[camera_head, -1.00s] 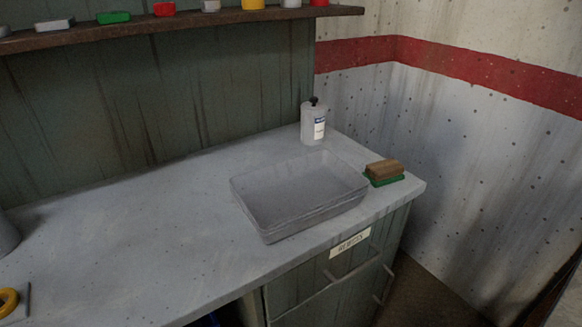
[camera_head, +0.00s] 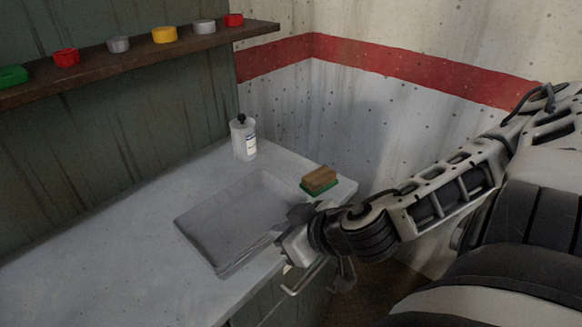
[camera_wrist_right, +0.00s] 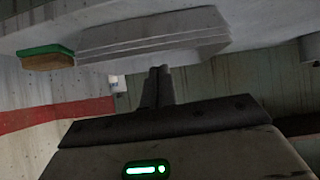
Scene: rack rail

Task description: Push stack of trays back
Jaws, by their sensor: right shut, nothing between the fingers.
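The stack of grey trays (camera_head: 215,222) lies on the grey counter, its near right edge close to the counter's front edge. It also shows in the right wrist view (camera_wrist_right: 150,38), upside down, as several thin stacked rims. My right gripper (camera_head: 296,218) is at the near right side of the stack, shut and empty. In the right wrist view its closed fingers (camera_wrist_right: 158,72) point at the stack's front side; I cannot tell whether they touch it. My left gripper is not in view.
The counter (camera_head: 110,262) is clear to the left. A shelf (camera_head: 130,62) holds several small coloured items.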

